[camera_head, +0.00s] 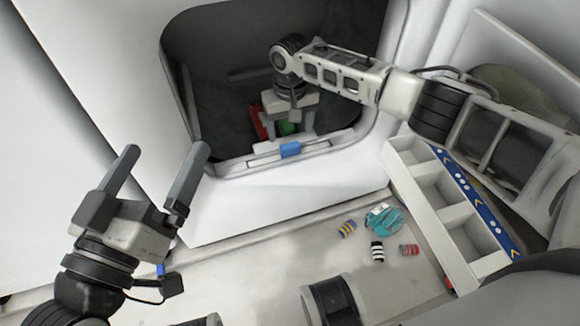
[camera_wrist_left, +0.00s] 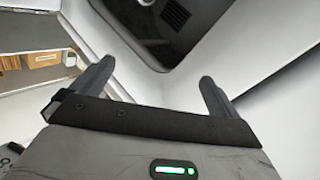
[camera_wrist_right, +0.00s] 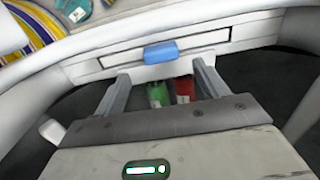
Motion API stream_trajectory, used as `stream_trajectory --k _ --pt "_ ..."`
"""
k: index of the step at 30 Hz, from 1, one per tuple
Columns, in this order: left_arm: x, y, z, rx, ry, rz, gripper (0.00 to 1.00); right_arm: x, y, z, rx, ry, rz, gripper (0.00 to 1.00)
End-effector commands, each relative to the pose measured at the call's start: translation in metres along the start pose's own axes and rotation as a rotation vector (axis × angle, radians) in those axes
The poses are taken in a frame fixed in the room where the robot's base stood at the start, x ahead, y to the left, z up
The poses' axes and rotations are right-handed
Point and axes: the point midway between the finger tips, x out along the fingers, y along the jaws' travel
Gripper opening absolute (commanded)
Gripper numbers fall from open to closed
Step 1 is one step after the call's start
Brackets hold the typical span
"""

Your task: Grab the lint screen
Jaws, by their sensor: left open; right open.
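The lint screen sits in a slot in the lower rim of the white dryer opening, with its blue handle (camera_head: 290,150) showing at the middle. The handle is also in the right wrist view (camera_wrist_right: 160,52), centred ahead of the fingers. My right gripper (camera_head: 290,137) reaches inside the dark drum, open, its fingers pointing at the rim. In the right wrist view the fingertips (camera_wrist_right: 161,73) lie to either side of the handle's line, apart from it. My left gripper (camera_head: 166,150) is open and empty, outside the dryer to the left.
A green thing (camera_wrist_right: 157,94) and a red thing (camera_wrist_right: 184,90) lie in the drum near my right fingers. A white divided organizer (camera_head: 430,195) stands at the right. Striped socks (camera_head: 377,251) and a teal cloth (camera_head: 383,219) lie on the pale surface below.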

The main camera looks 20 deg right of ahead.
Motion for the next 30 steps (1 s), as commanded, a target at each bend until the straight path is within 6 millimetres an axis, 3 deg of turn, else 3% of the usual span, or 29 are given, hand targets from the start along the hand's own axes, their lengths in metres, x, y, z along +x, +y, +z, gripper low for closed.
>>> stream_trajectory --k 9,19,20,26,27,30 --pt "0.008 0.008 -0.044 0.316 0.298 0.09 1.0 0.044 -0.003 0.006 -0.001 0.0 0.002 0.73" --pt "0.007 0.014 -0.056 0.375 0.358 0.107 1.0 0.048 -0.003 0.006 -0.001 0.0 0.0 0.73" --pt "0.007 0.014 -0.056 0.374 0.358 0.107 1.0 0.048 -0.003 0.006 -0.001 0.0 0.0 0.7" --pt "0.007 0.014 -0.055 0.373 0.356 0.107 1.0 0.048 -0.003 0.006 -0.001 0.0 0.0 0.14" --pt "0.007 0.014 -0.055 0.373 0.356 0.107 1.0 0.048 -0.003 0.006 -0.001 0.001 0.0 0.09" --pt "0.007 0.014 -0.055 0.373 0.356 0.107 1.0 0.048 -0.003 0.006 -0.001 0.001 0.0 0.09"
